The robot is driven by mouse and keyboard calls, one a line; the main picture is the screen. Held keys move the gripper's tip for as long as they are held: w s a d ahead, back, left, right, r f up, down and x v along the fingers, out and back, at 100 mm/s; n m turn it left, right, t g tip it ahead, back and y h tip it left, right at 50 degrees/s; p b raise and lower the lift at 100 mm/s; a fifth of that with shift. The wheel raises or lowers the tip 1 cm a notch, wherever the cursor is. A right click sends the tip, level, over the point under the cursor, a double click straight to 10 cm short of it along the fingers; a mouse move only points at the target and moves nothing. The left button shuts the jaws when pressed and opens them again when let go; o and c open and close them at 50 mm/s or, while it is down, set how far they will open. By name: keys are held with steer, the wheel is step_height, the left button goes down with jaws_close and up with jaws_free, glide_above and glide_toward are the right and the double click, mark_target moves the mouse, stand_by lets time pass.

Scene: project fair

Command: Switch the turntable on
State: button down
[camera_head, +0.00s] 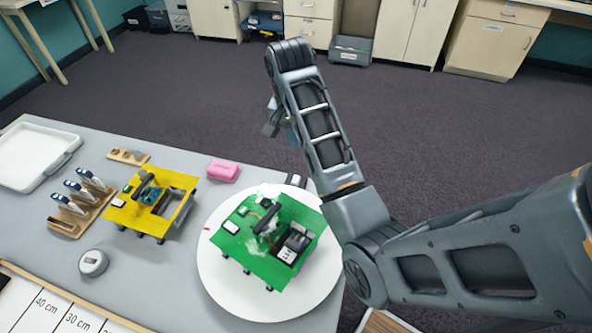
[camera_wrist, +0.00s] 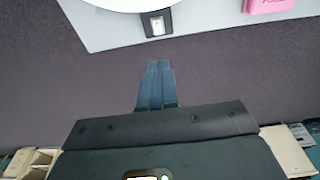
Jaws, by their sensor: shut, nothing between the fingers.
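The turntable is a white disc (camera_head: 222,283) on the grey table, with a green-topped model (camera_head: 250,235) standing on it. Its rim (camera_wrist: 110,4) shows at the top of the wrist view. A small black box with a white switch (camera_wrist: 156,24) sits at the table edge beside the disc; in the head view this box (camera_head: 296,180) is partly hidden by my arm. Which way the switch is set is too small to tell. My gripper (camera_wrist: 157,64) is shut and empty, over the floor just off the table edge, lined up with the box but apart from it.
A pink block (camera_head: 223,171) lies near the box. A yellow-topped model (camera_head: 150,200), a wooden rack (camera_head: 75,215) of tools, a round grey object (camera_head: 93,262) and a white tray (camera_head: 38,155) stand further left. The floor beyond the table is clear.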

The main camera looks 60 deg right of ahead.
mark_target(297, 176)
steer(key=f, duration=0.4)
steer(key=d+f, duration=0.1)
steer(key=f, duration=0.8)
steer(key=shift+w+d+f, duration=0.1)
steer(key=shift+w+d, duration=0.05)
steer(key=shift+d, duration=0.05)
